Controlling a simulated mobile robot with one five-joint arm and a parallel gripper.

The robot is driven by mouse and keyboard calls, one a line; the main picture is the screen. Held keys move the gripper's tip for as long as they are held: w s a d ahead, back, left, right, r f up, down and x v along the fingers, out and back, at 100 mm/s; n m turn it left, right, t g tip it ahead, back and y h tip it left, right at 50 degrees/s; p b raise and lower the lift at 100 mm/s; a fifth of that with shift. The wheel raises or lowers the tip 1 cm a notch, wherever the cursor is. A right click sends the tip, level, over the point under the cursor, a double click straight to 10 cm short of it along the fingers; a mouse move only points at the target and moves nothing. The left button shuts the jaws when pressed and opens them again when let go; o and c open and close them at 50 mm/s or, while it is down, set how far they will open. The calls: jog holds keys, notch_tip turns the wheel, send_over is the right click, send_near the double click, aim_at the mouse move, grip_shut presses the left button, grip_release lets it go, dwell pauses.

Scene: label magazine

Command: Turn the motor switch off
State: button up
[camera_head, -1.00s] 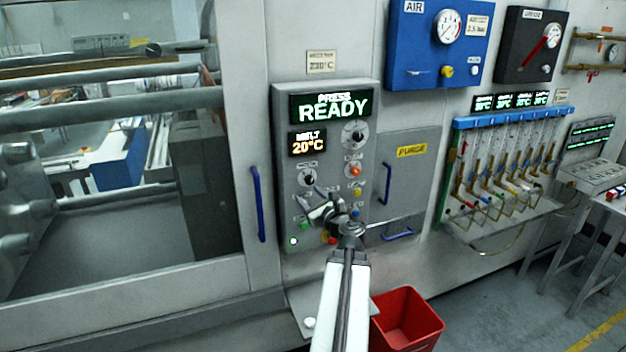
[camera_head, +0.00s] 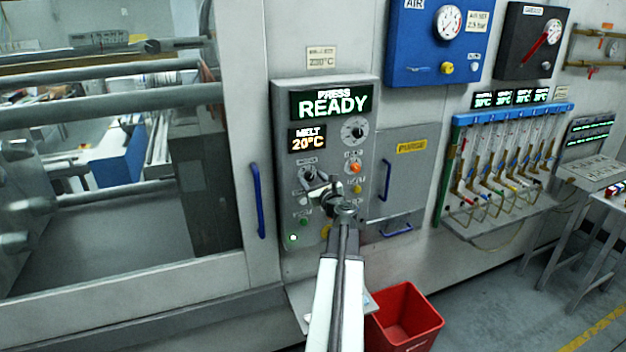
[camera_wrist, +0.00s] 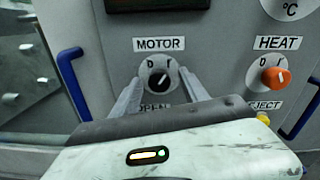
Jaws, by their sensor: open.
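The motor switch (camera_wrist: 159,82) is a round dark knob under the MOTOR label in the wrist view. Its white pointer line leans to the upper right, toward the I mark. In the head view the switch (camera_head: 308,173) sits on the grey control panel, partly hidden by my gripper. My gripper (camera_wrist: 160,74) is open, with one finger on each side of the knob in the picture. I cannot tell whether the fingers touch it. In the head view my gripper (camera_head: 318,186) is in front of the panel, just below the switch.
The orange HEAT knob (camera_wrist: 275,78) is to the right of the switch. A blue handle (camera_head: 258,200) is left of the panel (camera_head: 284,130), and another blue handle (camera_head: 386,180) is right of it. A red bin (camera_head: 405,318) stands on the floor below.

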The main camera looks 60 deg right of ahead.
grip_shut()
jog(key=shift+d+r, duration=0.1)
jog(key=shift+d, duration=0.2)
jog(key=shift+a, duration=0.25)
jog(key=shift+n, duration=0.4)
jog(key=n, duration=0.5)
jog(key=shift+a+n, duration=0.1)
jog(key=shift+n, duration=0.3)
jog(key=n, duration=0.3)
jog(key=shift+n, duration=0.3)
jog(key=shift+f+n+g, duration=0.2)
jog(key=shift+n+g, duration=0.1)
jog(key=shift+n, duration=1.5)
